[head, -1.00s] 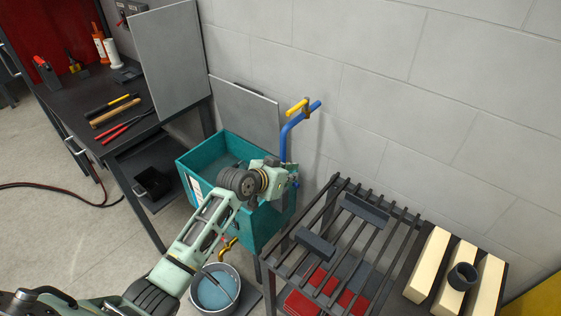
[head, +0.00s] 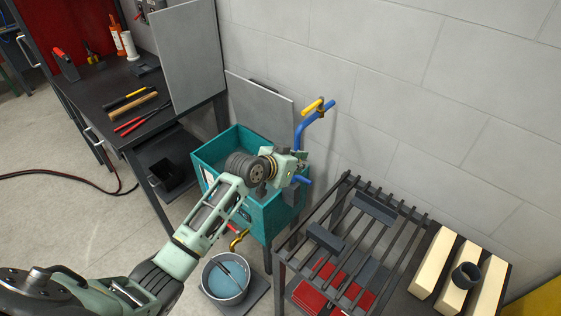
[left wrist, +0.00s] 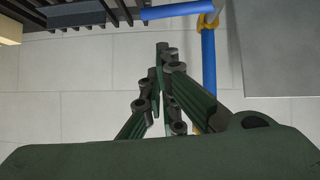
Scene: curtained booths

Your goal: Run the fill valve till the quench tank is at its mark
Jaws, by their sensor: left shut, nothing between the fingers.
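The teal quench tank (head: 262,213) stands against the wall. I cannot make out its mark or water level. A blue pipe (head: 299,131) rises at its back right, with a yellow valve lever (head: 313,106) near the top. My left gripper (head: 297,164) is over the tank's right side, below the lever, and hides part of the pipe. In the left wrist view the left gripper (left wrist: 165,58) is shut and empty. There the blue pipe (left wrist: 208,72) passes right of the fingertips, with a yellow fitting (left wrist: 207,23) at the upper right. My right gripper is not in view.
Below the tank are a brass drain tap (head: 239,241) and a bucket (head: 206,277) of blue liquid. A slatted rack (head: 338,180) stands close on the right. A dark workbench (head: 99,88) with tools is on the left. Open floor lies at the lower left.

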